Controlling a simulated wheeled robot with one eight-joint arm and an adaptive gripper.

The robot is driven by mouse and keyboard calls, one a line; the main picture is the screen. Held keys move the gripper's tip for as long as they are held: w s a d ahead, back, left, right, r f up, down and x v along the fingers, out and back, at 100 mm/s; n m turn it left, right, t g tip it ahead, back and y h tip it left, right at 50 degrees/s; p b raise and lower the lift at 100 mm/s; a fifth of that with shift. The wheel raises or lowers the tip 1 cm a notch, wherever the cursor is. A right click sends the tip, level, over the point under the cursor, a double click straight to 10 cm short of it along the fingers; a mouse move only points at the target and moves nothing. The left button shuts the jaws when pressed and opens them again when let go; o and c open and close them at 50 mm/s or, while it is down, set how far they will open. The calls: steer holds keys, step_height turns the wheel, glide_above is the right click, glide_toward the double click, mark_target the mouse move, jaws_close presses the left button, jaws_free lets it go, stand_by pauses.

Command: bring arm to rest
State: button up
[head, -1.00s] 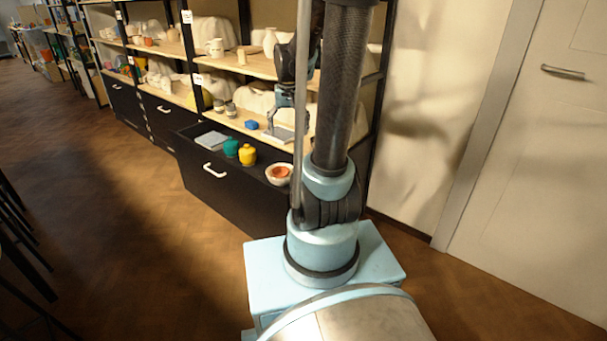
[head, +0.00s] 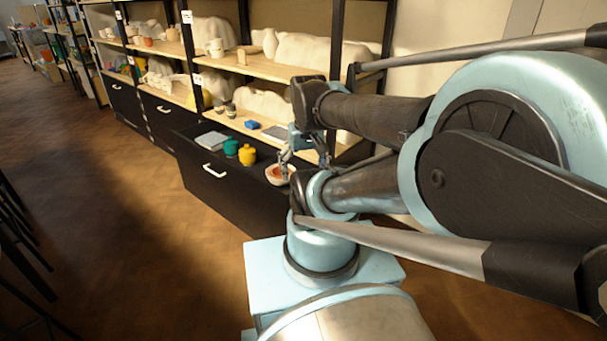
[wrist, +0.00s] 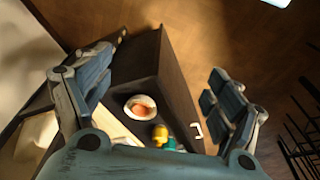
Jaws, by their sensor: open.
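My gripper (head: 287,164) is at the end of my arm, which is folded across the right of the head view. In that view it hangs in front of the shelf, close to the white bowl (head: 270,178) with something orange-red in it; I cannot tell how far above it. In the wrist view my gripper (wrist: 158,88) has its two fingers wide apart with nothing between them touching. The bowl (wrist: 130,104) shows beyond the fingers, in the open black drawer (wrist: 172,72).
A yellow jar (head: 247,155), a green jar (head: 231,148) and a grey flat item (head: 211,140) are in the drawer. A blue block (head: 251,125) and a dark flat thing (head: 277,133) lie on the shelf (head: 262,69).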

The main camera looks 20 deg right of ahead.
steer(key=shift+s+a+f, duration=0.1)
steer(key=shift+s+f, duration=0.45)
steer(key=shift+s, duration=0.15)
steer(key=shift+w+f, duration=0.2)
steer(key=shift+w, duration=0.2)
stand_by(0.5)
